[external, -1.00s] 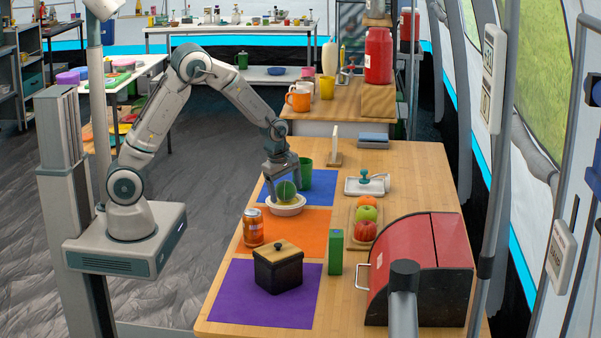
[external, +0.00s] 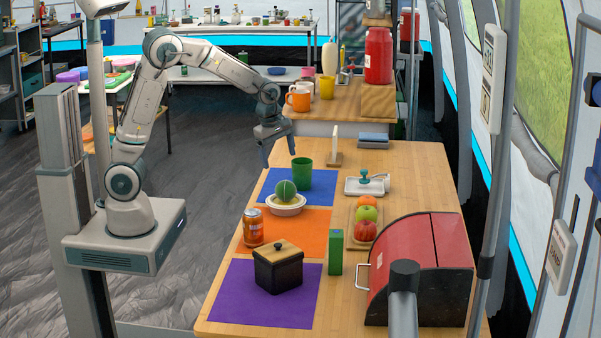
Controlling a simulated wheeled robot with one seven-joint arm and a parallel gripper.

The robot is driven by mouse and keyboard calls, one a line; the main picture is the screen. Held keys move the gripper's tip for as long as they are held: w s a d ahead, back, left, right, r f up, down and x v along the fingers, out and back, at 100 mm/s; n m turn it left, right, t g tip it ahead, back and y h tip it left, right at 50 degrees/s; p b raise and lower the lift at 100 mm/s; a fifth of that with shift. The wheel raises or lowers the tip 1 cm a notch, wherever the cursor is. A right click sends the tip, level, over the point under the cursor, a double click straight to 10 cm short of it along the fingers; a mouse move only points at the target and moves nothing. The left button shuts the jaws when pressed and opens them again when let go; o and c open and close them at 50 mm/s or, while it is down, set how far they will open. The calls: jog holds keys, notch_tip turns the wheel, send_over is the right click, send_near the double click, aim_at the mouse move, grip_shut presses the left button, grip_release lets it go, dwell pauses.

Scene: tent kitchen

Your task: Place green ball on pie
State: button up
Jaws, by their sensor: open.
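The green ball (external: 286,190) rests on the pie, which sits in a white dish (external: 287,207) where the blue and orange mats meet. The ball hides much of the pie's top. My gripper (external: 280,157) is open and empty, above and behind the ball and clear of it, with its fingers pointing down.
A green cup (external: 301,174) stands on the blue mat (external: 321,188) just behind the ball. A jar (external: 253,227) stands on the orange mat, and a black lidded pot (external: 278,268) on the purple mat (external: 232,290). Fruit (external: 366,214) and a red bread box (external: 415,265) are to the right.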

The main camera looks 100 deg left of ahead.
jog(key=s+d+r+m, duration=0.1)
jog(key=s+d+m, duration=0.4)
jog(key=d+m, duration=0.3)
jog(key=s+d+r+m+h, duration=0.1)
jog(key=s+d+r+m, duration=0.1)
jog(key=s+d+m, duration=0.4)
jog(key=s+d+r+m, duration=0.1)
jog(key=s+d+m, duration=0.4)
jog(key=d+m, duration=0.6)
jog(key=shift+s+r+m+t+h, duration=0.3)
jog(key=shift+s+m, duration=0.1)
jog(key=shift+m, duration=0.4)
